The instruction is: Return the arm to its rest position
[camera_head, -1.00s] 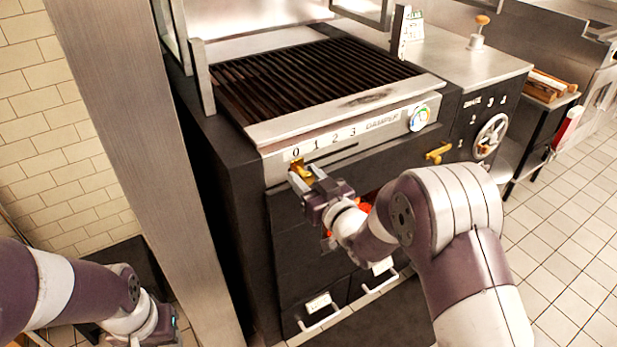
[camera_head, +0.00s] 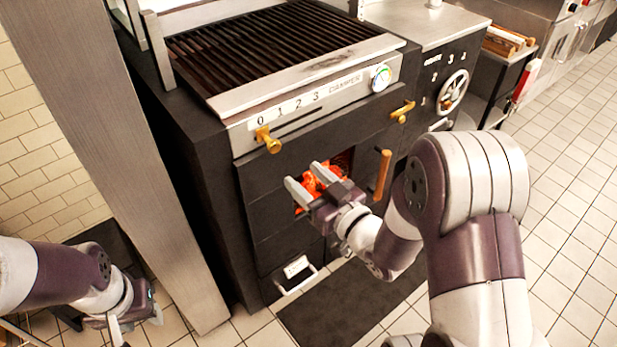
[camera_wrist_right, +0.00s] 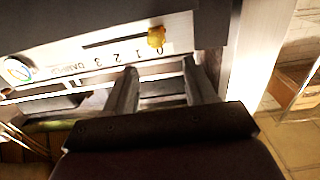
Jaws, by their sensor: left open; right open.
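My right gripper (camera_head: 309,184) is open and empty in front of the grill's firebox opening, where orange embers (camera_head: 322,180) glow. It is below and to the right of the brass damper knob (camera_head: 268,140), apart from it. The knob sits by the 0 mark at the left of the damper scale. In the right wrist view the open fingers (camera_wrist_right: 160,84) show with nothing between them, and the knob (camera_wrist_right: 156,37) is beyond them. My left gripper (camera_head: 137,318) is at the lower left, low over the floor, open, its fingers partly cut off by the frame edge.
The black grill (camera_head: 270,55) stands ahead. A wooden handle (camera_head: 383,175) is just right of my right gripper. A brass latch (camera_head: 402,111) and a handwheel (camera_head: 452,90) are further right. A steel post (camera_head: 110,150) stands between the arms. Tiled floor at right (camera_head: 560,200) is clear.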

